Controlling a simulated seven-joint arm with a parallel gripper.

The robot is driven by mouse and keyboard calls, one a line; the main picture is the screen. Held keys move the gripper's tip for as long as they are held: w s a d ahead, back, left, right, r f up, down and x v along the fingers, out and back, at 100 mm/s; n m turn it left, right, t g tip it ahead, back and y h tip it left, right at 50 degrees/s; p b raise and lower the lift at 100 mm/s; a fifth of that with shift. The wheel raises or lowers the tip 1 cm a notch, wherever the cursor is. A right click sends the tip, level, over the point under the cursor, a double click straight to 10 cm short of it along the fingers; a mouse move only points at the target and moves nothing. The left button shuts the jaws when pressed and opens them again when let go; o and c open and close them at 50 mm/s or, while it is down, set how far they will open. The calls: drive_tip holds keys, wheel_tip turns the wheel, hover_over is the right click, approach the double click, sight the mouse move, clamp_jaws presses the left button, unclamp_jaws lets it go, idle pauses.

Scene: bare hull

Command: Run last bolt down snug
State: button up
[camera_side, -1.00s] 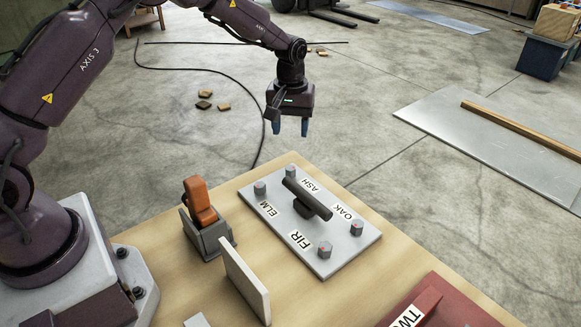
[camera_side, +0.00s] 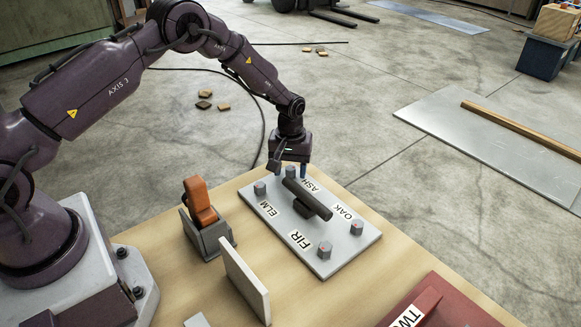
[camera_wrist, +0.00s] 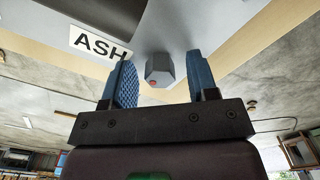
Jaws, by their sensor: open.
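A light grey plate (camera_side: 345,250) has hex bolts near its corners beside labels ELM, ASH, OAK and FIR, with a dark bar across its middle. My gripper (camera_side: 290,173) is at the far corner by the ASH label, fingers pointing down. In the wrist view, the ASH bolt (camera_wrist: 160,68) shows a grey hex head with a red mark between the open blue fingers, with gaps on both sides. The ELM bolt (camera_side: 260,188), OAK bolt (camera_side: 357,228) and FIR bolt (camera_side: 324,250) stand at the other corners. Whether any is fully seated I cannot tell.
The dark bar (camera_side: 307,199) stands raised on the plate close to my gripper. An orange part in a grey holder (camera_side: 207,235), an upright pale panel (camera_side: 246,285) and a red block (camera_side: 440,305) share the wooden table (camera_side: 350,300).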

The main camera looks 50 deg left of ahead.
drive_tip(key=c, duration=0.9)
drive_tip(key=shift+c, duration=0.2)
drive_tip(key=shift+m, duration=0.4)
